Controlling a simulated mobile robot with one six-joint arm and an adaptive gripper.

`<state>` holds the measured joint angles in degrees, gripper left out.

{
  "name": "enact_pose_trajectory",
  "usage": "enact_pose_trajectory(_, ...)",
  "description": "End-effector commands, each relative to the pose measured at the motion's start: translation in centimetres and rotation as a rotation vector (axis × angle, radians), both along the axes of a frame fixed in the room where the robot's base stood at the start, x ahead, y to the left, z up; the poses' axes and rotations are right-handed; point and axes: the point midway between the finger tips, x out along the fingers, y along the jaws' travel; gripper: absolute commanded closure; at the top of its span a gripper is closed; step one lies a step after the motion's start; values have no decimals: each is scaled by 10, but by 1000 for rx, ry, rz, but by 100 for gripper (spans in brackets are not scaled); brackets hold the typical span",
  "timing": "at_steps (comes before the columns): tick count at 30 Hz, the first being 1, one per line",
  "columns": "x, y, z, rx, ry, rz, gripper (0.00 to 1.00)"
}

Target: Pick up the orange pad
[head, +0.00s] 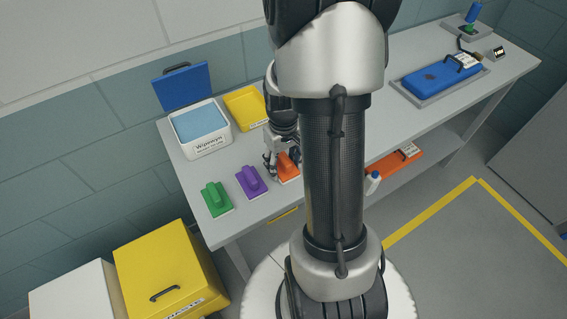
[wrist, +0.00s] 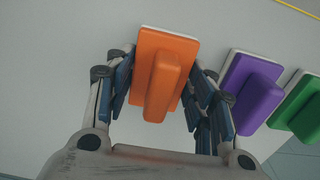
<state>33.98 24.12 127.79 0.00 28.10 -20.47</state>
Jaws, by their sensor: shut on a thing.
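The orange pad (wrist: 164,62) has a raised orange handle and a pale underside. It lies on the grey table, and in the head view (head: 288,167) my arm partly hides it. My gripper (wrist: 164,85) is around the pad, with one finger on each side, shut on it. In the head view my gripper (head: 271,160) shows at the pad's left. I cannot tell whether the pad is clear of the table.
A purple pad (head: 251,182) and a green pad (head: 215,199) lie in a row to the left. A blue case (head: 441,80) lies at the far right.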

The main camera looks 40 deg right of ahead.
Motion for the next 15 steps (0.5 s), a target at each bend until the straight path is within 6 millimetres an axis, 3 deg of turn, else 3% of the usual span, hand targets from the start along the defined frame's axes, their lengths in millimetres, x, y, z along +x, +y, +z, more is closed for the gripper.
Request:
enact_pose_trajectory(8, 1, -1, 25, -2, -4, 0, 74)
enact_pose_trajectory(15, 2, -1, 89, -5, -6, 0, 74)
